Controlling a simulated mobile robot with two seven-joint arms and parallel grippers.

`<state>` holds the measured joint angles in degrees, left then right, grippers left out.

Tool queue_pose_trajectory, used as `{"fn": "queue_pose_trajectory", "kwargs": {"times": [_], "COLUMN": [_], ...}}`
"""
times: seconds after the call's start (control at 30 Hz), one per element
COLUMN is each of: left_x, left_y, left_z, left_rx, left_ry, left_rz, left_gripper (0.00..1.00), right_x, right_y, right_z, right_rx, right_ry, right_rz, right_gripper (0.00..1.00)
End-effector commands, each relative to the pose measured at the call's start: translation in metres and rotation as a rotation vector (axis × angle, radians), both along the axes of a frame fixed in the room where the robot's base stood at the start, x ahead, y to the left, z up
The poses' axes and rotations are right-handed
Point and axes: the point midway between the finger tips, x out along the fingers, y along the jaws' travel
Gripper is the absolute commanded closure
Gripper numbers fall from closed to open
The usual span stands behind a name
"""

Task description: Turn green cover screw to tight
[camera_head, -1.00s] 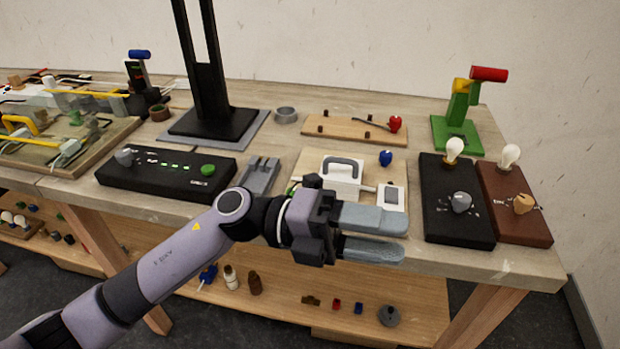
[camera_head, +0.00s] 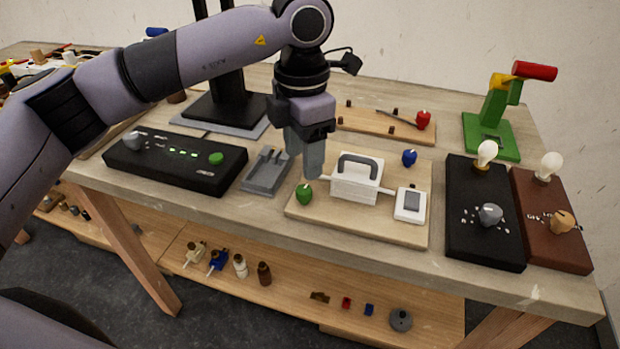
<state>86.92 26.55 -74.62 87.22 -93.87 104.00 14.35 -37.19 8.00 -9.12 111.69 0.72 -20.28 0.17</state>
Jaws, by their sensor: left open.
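The green cover screw (camera_head: 304,194) is a small green knob at the left front of a light wooden board (camera_head: 400,233). A white box with a grey handle, the cover (camera_head: 356,178), sits on the middle of that board. A blue knob (camera_head: 409,157) stands at its back right. My left gripper (camera_head: 308,165) points down just above and behind the green screw, apart from it as far as I can see. One finger hides much of the other, and nothing shows between them. My right gripper is out of view.
A white switch (camera_head: 410,204) sits on the board's right side. A grey holder (camera_head: 265,171) and a black control box (camera_head: 175,162) lie to the left. Black (camera_head: 485,245) and brown (camera_head: 570,250) lamp boxes stand on the right. A red knob (camera_head: 423,119) is behind.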

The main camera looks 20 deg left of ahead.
Motion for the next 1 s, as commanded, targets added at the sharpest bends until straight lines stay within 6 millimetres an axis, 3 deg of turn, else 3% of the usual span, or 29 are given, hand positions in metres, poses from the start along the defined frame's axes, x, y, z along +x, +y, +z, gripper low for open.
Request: {"fn": "queue_pose_trajectory", "kwargs": {"times": [0.4, 0.77, 0.93, 1.0], "left_x": [-0.001, -0.001, -0.001, -0.001], "left_y": [-0.001, -0.001, -0.001, -0.001], "left_z": [-0.058, -0.066, -0.066, -0.066], "left_rx": [-0.003, -0.005, -0.005, -0.005], "left_ry": [0.005, 0.004, 0.004, 0.004], "left_rz": [-0.002, -0.003, -0.003, -0.003], "left_gripper": [0.45, 0.45, 0.97, 1.0], "right_x": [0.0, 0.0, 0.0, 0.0], "right_y": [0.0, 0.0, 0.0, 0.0], "right_z": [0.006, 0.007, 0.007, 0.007], "right_rx": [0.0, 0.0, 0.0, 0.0], "right_ry": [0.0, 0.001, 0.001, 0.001], "right_rz": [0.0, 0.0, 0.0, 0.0], "right_gripper": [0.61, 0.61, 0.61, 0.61]}}
